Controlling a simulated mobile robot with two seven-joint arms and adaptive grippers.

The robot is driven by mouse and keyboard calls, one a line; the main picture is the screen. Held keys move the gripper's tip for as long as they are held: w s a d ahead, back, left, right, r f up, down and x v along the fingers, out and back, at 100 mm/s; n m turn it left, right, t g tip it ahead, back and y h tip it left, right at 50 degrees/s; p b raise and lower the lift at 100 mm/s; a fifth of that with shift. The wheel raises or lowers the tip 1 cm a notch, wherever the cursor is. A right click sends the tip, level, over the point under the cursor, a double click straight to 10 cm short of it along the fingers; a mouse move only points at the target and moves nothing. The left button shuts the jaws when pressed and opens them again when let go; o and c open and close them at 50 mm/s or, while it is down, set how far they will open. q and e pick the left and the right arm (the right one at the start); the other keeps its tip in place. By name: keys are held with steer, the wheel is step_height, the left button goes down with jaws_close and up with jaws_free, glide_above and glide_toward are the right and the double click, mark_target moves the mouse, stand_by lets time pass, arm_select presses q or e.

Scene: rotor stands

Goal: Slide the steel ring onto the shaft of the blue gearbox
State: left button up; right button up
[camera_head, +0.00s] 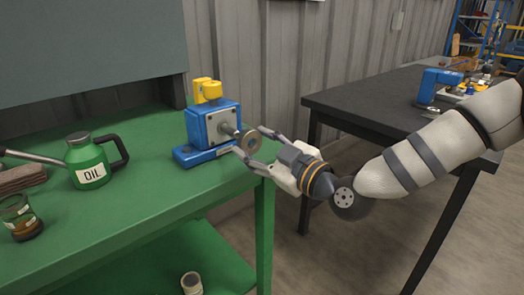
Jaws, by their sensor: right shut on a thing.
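The blue gearbox (212,124) stands on its blue base on the green bench, near the bench's right corner. Its grey shaft (229,128) sticks out to the right, toward my gripper. The steel ring (247,141) is at the outer end of the shaft. I cannot tell whether it is around the shaft or just in front of its tip. My right gripper (251,141) comes from the right and is shut on the ring, one finger on the upper side and one on the lower. My left gripper is not in view.
A green oil can (88,165) and an amber jar (20,218) stand on the left of the green bench (130,210). A dark table (365,97) at the right bears another blue device (437,86). Free bench lies in front of the gearbox.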

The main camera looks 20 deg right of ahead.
steer(key=shift+b+x, duration=0.3)
steer(key=shift+x, duration=0.55)
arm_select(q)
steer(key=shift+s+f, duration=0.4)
arm_select(e)
steer(key=shift+r, duration=0.15)
steer(key=shift+r+p, duration=0.15)
steer(key=shift+p, duration=0.15)
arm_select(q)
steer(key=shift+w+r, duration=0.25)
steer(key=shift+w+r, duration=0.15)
arm_select(e)
steer(key=shift+f, duration=0.2)
steer(key=shift+w+a, duration=0.1)
steer(key=shift+w, duration=0.1)
